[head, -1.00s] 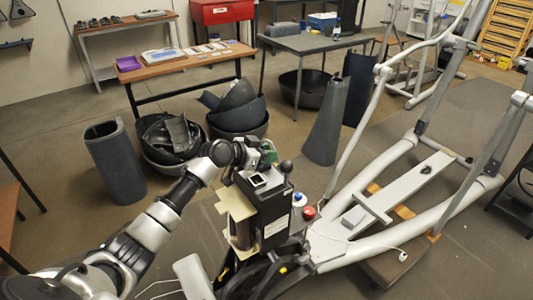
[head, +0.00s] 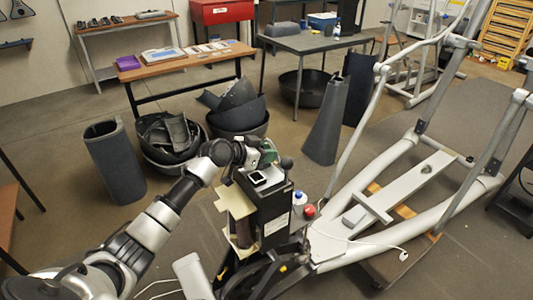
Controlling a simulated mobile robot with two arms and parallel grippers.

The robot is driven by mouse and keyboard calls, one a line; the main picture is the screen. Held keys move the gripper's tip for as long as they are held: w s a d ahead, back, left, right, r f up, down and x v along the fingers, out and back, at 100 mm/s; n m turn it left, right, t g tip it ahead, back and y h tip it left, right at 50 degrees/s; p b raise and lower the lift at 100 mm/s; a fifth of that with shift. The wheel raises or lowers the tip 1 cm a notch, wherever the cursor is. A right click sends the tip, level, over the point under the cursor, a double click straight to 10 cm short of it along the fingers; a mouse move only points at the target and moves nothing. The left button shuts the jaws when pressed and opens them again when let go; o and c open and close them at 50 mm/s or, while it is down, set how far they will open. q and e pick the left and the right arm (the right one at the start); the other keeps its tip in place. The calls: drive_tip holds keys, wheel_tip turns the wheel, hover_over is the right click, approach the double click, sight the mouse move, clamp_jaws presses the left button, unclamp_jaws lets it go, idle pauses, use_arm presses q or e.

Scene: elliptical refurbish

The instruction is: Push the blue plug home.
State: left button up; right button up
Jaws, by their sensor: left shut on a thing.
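My left gripper (head: 256,158) is over the top of the black upright housing (head: 273,205) of the elliptical machine, at the picture's middle. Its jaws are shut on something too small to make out. A small black-and-white device (head: 258,178) lies on top of the housing, just below the gripper. I cannot make out the blue plug or its socket; the gripper and the housing may hide them. My right gripper is not in view.
A blue-capped white bottle (head: 300,198) and a red-topped container (head: 310,211) stand right of the housing. The elliptical's pale rails (head: 385,167) fill the right. Bins of dark covers (head: 238,115) stand behind, with a wooden bench (head: 190,60) beyond. A white cable (head: 375,246) runs at the lower right.

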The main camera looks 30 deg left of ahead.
use_arm(q)
drive_tip(key=shift+s+f, duration=0.1)
drive_tip(key=shift+f, duration=0.3)
drive_tip(key=o, duration=1)
drive_tip(key=shift+f, duration=0.3)
drive_tip(key=shift+d, duration=0.1)
drive_tip(key=shift+s+r, duration=0.1)
drive_tip(key=shift+s, duration=0.1)
drive_tip(key=r+b+v, duration=0.1)
drive_tip(key=v, duration=1)
drive_tip(key=shift+w+a, duration=0.3)
drive_tip(key=shift+w, duration=0.1)
